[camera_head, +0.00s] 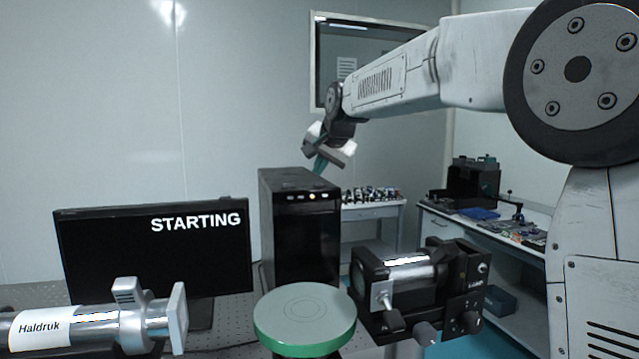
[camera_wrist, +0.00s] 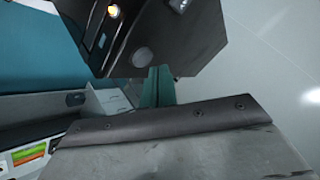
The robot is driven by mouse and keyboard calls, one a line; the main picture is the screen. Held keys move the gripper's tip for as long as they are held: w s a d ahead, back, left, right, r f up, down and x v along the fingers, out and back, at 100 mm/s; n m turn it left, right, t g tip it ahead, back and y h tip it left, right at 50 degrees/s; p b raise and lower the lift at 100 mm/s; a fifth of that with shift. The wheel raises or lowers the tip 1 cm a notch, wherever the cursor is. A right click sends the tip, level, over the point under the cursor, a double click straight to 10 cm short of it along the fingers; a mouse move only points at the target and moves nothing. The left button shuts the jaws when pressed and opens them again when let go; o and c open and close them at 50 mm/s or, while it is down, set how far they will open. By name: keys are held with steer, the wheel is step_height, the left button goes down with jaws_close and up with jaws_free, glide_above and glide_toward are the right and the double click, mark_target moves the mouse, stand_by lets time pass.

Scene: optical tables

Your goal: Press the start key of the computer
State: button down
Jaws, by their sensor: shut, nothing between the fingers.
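The computer (camera_head: 300,240) is a black tower standing upright behind the bench equipment in the head view. A small lit key (camera_head: 311,196) shows on its upper front edge, with other small buttons beside it.
A silver cylinder labelled Haldruk (camera_head: 70,328), a green-rimmed round plate (camera_head: 305,318) and a black optical device (camera_head: 420,285) stand in front. Side benches with small parts (camera_head: 495,228) lie at the right. A window (camera_head: 375,55) is in the back wall.

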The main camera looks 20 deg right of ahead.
mark_target(320, 183)
steer(key=shift+r, duration=0.1)
steer(key=shift+r, duration=2.4)
